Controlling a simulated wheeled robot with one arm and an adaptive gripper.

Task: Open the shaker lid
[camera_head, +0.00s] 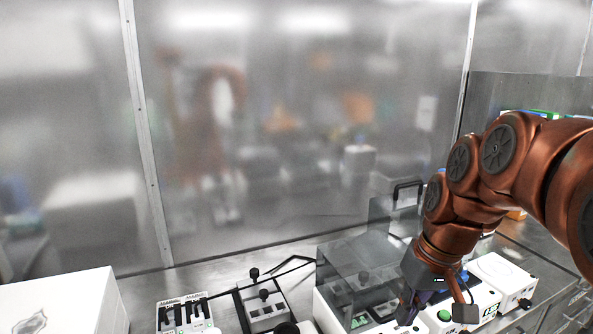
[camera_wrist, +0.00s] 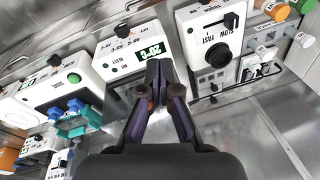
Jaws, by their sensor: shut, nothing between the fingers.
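A white device (camera_head: 326,312) with a clear, smoky boxy cover (camera_head: 350,258), likely the shaker, stands at the bottom centre of the head view. A clear panel with a black handle (camera_head: 408,188) stands upright at the back right of this cover; I cannot tell whether it is the raised lid. My gripper (camera_head: 408,316) points down at the right of the cover. In the wrist view my gripper (camera_wrist: 158,66) is shut and empty, in front of a white device with a 20°C display (camera_wrist: 148,52).
A device with a FAST/SLOW knob (camera_wrist: 222,52) is right of my fingers. A device with a green button (camera_wrist: 74,78) and blue-teal parts (camera_wrist: 76,118) is at the left.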

